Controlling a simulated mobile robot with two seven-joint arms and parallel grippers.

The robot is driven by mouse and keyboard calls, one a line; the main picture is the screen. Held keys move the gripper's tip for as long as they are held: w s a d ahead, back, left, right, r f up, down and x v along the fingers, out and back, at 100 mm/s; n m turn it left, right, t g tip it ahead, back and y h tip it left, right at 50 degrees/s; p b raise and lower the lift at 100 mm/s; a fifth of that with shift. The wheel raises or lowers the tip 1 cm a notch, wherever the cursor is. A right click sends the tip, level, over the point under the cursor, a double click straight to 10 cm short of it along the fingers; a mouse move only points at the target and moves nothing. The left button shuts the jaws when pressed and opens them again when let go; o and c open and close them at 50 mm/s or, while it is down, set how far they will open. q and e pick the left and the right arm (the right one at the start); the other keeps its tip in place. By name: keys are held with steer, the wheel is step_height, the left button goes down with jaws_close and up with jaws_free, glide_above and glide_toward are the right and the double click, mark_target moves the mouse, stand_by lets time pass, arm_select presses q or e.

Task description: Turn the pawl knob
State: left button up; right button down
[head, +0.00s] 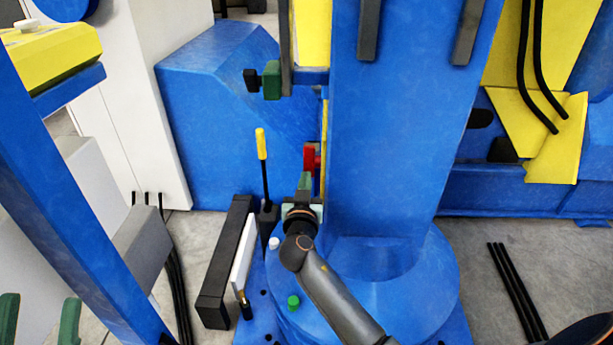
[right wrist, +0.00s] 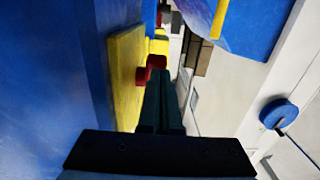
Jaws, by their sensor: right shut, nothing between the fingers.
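A red knob (head: 311,157), which looks like the pawl knob, sits on the yellow strip at the left side of the blue column (head: 395,130). In the right wrist view the red knob (right wrist: 155,63) stands out from a yellow plate (right wrist: 126,80), just beyond the fingertips. My right gripper (head: 304,181) is just below the knob, its green fingers together and pointing towards it. In the right wrist view the fingers (right wrist: 161,78) are shut and empty; I cannot tell if they touch the knob. My left gripper (head: 39,318) is open and empty at the lower left corner.
A lever with a yellow grip (head: 261,144) stands left of my right gripper. A green block with a black knob (head: 262,81) sticks out above. A black bar (head: 224,265), a white plate and a green button (head: 293,302) lie lower down. A blue slanted post (head: 75,195) crosses the left.

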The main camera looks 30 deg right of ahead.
arm_select(q)
steer(key=shift+s+f+h+b, duration=0.1)
steer(key=shift+f+h+b, duration=0.25)
steer(key=shift+b, duration=0.2)
steer(key=shift+r, duration=0.25)
